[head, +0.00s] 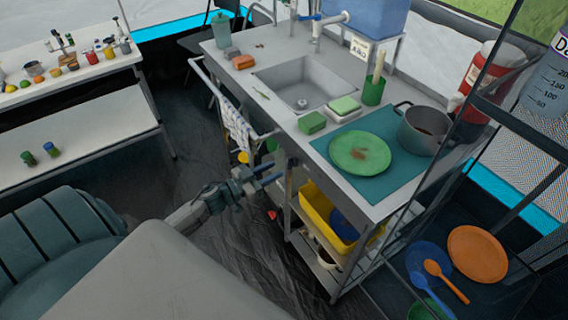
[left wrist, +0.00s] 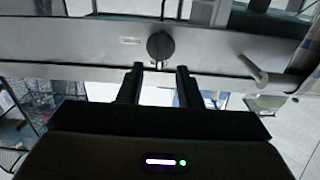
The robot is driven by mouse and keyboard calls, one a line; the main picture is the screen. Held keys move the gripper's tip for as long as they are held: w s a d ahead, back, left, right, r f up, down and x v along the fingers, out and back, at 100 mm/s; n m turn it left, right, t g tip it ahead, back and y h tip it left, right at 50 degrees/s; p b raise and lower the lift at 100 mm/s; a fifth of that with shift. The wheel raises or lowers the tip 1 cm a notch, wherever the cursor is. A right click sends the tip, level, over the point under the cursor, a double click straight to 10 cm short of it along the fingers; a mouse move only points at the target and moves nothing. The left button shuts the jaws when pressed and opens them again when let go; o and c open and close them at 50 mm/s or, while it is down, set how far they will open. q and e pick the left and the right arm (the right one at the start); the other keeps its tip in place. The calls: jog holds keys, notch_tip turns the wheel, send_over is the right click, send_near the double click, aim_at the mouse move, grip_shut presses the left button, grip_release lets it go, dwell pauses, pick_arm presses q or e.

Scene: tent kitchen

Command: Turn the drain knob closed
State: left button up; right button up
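A dark round knob (left wrist: 160,46) sits on the grey front panel (left wrist: 80,45) of the sink unit in the left wrist view. I take it for the drain knob; its turn position is hard to read. My left gripper (left wrist: 158,82) is open, its two fingers apart with nothing between them. The knob lies just beyond the fingertips, roughly centred between them, with no visible contact. In the head view the left gripper (head: 268,174) is at the front of the sink unit, below the worktop. I cannot make out the knob clearly there. My right gripper is not in view.
A bent grey handle (left wrist: 254,71) sticks out right of the knob in the left wrist view. In the head view the sink (head: 302,84) is set in the worktop, with a green plate (head: 360,152) and pot (head: 424,128) nearby. A yellow bin (head: 318,208) stands below.

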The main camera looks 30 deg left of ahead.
aim_at(288, 163)
pick_arm(q)
jog(key=x, duration=0.4)
jog(key=shift+w+d+p, duration=0.15)
jog(key=shift+w+p, duration=0.25)
grip_shut()
